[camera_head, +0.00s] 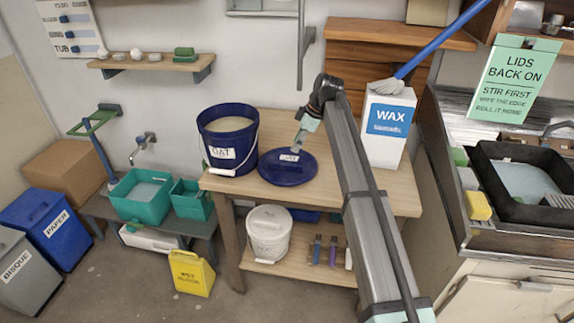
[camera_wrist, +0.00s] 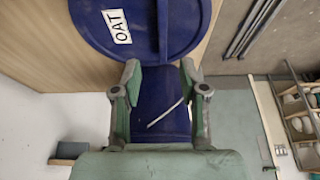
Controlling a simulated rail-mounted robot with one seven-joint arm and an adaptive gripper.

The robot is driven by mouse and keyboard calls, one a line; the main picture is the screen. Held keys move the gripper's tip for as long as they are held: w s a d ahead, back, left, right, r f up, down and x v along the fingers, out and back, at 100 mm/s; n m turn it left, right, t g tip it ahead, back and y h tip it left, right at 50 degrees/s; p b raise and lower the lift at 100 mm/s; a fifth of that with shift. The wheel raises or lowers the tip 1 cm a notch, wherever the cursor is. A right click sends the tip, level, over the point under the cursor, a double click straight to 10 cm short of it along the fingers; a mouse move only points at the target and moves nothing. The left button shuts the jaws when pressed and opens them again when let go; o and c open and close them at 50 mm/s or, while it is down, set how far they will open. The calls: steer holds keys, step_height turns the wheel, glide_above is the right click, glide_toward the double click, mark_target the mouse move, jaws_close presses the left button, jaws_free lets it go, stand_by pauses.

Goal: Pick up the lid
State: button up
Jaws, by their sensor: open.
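The round dark blue lid (camera_head: 285,175) lies flat on the wooden table, just right of the blue bucket (camera_head: 240,143). Its white label is small in the head view. In the wrist view the lid (camera_wrist: 185,25) fills the top, with its label reading OAT. My gripper (camera_head: 299,143) points down above the lid's far part in the head view. In the wrist view my gripper (camera_wrist: 160,68) is open, its two fingers apart with nothing held. The bucket (camera_wrist: 160,100) shows between and beyond the fingers. The bucket is uncovered, shows pale contents and carries an OAT label.
A white WAX container (camera_head: 388,135) with a brush on it stands at the table's right. A white lidded bucket (camera_head: 268,232) sits on the shelf below. A black tray (camera_head: 490,195) lies on the right counter. The table's front right is clear.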

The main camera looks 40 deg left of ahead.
steer(key=p, duration=0.1)
glide_above(286, 164)
steer(key=w+d, duration=0.2)
steer(key=f, duration=0.4)
steer(key=shift+s+a+f, duration=0.15)
steer(key=shift+s+f, duration=0.05)
steer(key=shift+s, duration=0.05)
steer(key=shift+p+x, duration=1.15)
steer(key=shift+x, duration=1.45)
steer(key=shift+s, duration=0.15)
jaws_close()
